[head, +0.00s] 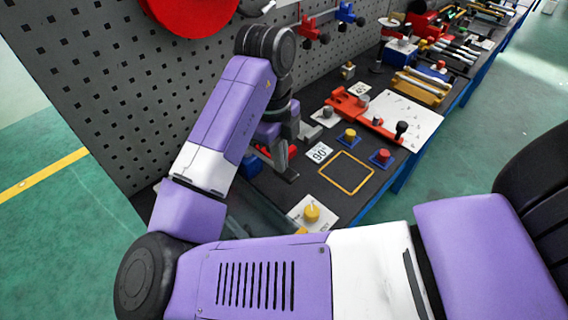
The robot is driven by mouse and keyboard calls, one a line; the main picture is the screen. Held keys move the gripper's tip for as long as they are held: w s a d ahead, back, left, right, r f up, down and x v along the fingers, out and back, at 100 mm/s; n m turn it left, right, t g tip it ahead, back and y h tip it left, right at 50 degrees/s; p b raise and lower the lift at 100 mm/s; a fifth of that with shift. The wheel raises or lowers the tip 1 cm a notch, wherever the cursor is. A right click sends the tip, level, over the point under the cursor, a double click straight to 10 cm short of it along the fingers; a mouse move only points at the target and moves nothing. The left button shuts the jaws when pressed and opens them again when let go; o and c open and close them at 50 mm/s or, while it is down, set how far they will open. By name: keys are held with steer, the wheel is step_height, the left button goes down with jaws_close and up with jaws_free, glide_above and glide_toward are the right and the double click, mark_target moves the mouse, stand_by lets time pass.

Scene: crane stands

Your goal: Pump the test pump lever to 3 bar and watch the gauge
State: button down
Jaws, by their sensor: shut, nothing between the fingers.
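My gripper (286,162) points down at the near-left part of the dark bench top, with its fingers together and nothing seen between them. A red and blue thing (250,166) sits just left of it, mostly hidden by my arm; I cannot tell whether it is the test pump. A red fixture (346,104) with a grey knob and a black-knobbed bar (401,130) lies by a white plate, right of and apart from my gripper. I cannot make out a gauge face or a pressure reading.
A yellow knob (311,213) stands near my forearm. A grey pegboard (110,80) rises behind. Tools crowd the far bench.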

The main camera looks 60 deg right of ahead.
stand_by(0.4)
steer(key=w, duration=0.1)
steer(key=w+r, duration=0.1)
steer(key=w, duration=0.1)
steer(key=shift+d, duration=0.1)
step_height(320, 180, up, 8)
steer(key=shift+w+f+p, duration=0.15)
steer(key=shift+w+p, duration=0.15)
steer(key=shift+w, duration=0.1)
steer(key=shift+s, duration=0.1)
stand_by(1.2)
